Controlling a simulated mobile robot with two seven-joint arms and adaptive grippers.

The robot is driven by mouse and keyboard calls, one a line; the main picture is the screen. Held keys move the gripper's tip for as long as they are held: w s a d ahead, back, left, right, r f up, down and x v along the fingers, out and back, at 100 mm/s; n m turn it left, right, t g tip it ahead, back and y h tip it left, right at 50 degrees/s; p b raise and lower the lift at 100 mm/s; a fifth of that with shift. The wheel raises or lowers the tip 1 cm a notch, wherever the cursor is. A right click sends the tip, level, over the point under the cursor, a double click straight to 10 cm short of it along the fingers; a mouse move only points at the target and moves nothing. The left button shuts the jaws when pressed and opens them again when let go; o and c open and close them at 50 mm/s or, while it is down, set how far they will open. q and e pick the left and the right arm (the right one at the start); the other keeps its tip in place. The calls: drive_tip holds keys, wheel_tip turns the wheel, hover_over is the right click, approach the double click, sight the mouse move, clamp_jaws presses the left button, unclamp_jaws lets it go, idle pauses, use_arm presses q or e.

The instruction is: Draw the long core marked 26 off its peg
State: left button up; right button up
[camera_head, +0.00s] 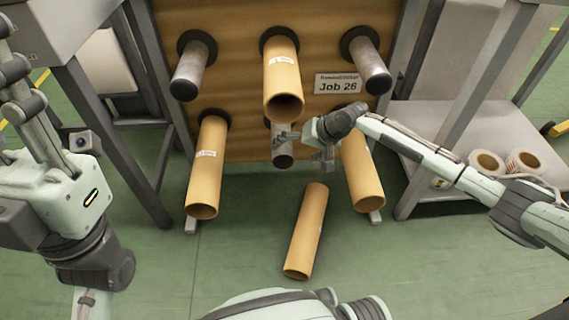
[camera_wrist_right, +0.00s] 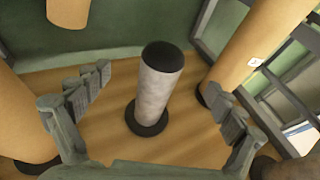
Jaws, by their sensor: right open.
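Three tan cores sit on pegs of the wooden board (camera_head: 245,148) in the head view: upper middle (camera_head: 283,80), lower left (camera_head: 207,170) and lower right (camera_head: 361,172). Their small labels are too small to read, so I cannot tell which is marked 26. My right gripper (camera_head: 286,140) is open at the bare lower middle peg (camera_head: 283,158). In the right wrist view its fingers stand apart on either side of that grey peg (camera_wrist_right: 160,90), holding nothing.
Bare pegs show at upper left (camera_head: 190,72) and upper right (camera_head: 368,68). A sign (camera_head: 338,84) reads "Job 26". A grey shelf (camera_head: 480,190) at right holds two short rolls (camera_head: 488,163). Metal frame legs flank the board. Green floor lies open in front.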

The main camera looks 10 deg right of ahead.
sight(290, 156)
drive_tip(key=shift+b+x, duration=1.05)
drive_tip(key=shift+x, duration=2.1)
drive_tip(key=c, duration=1.9)
drive_tip(key=o, duration=1.5)
drive_tip(key=shift+d, duration=0.1)
drive_tip(key=v, duration=1.2)
